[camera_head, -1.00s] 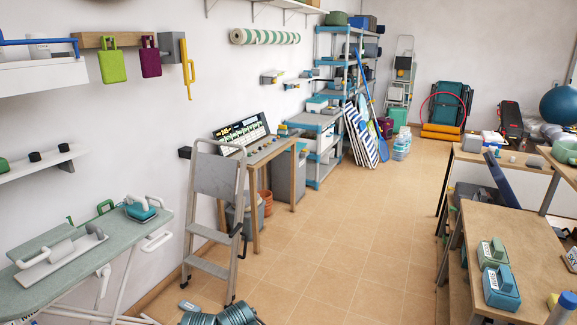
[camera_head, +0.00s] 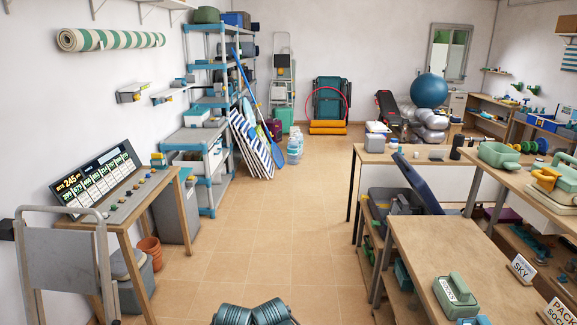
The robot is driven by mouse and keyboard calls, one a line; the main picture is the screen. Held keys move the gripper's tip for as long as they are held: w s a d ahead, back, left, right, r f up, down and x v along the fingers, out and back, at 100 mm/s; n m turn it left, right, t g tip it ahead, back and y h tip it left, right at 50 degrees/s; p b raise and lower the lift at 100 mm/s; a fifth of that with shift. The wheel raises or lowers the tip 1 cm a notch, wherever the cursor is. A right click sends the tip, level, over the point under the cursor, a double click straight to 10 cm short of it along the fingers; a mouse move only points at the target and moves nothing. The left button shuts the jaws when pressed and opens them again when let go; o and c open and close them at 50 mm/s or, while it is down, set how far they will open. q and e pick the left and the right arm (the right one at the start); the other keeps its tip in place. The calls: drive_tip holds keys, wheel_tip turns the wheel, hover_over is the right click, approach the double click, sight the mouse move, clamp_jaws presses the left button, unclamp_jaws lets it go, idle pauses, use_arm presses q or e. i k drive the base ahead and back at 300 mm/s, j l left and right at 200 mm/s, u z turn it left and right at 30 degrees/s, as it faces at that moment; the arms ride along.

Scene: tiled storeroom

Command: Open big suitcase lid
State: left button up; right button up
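I cannot tell for certain which thing is the big suitcase. A dark upright case (camera_head: 388,112) with some red on it stands by the far wall. A large teal folded item (camera_head: 328,98) stands left of it behind a pink hoop; its kind is unclear. A grey box (camera_head: 391,201) sits at the workbenches on the right, with a dark blue panel (camera_head: 418,183) tilted up beside it; I cannot tell whether they are joined. Neither of my grippers shows. Two ribbed blue-grey cylinders at the bottom edge seem to be parts of my arms.
A tiled aisle (camera_head: 290,220) runs clear down the middle. Wooden workbenches (camera_head: 440,240) line the right. A blue ball (camera_head: 429,90) rests at the back.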

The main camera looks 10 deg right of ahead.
sight(420, 185)
drive_tip(key=i+z, duration=0.45)
drive_tip(key=i, duration=0.2)
drive_tip(key=i+j+z, duration=0.25)
drive_tip(key=i+z, duration=0.2)
drive_tip(key=i, duration=0.2)
drive_tip(key=i+z, duration=0.45)
drive_tip(key=i+j+z, duration=0.2)
drive_tip(key=i+j, duration=0.85)
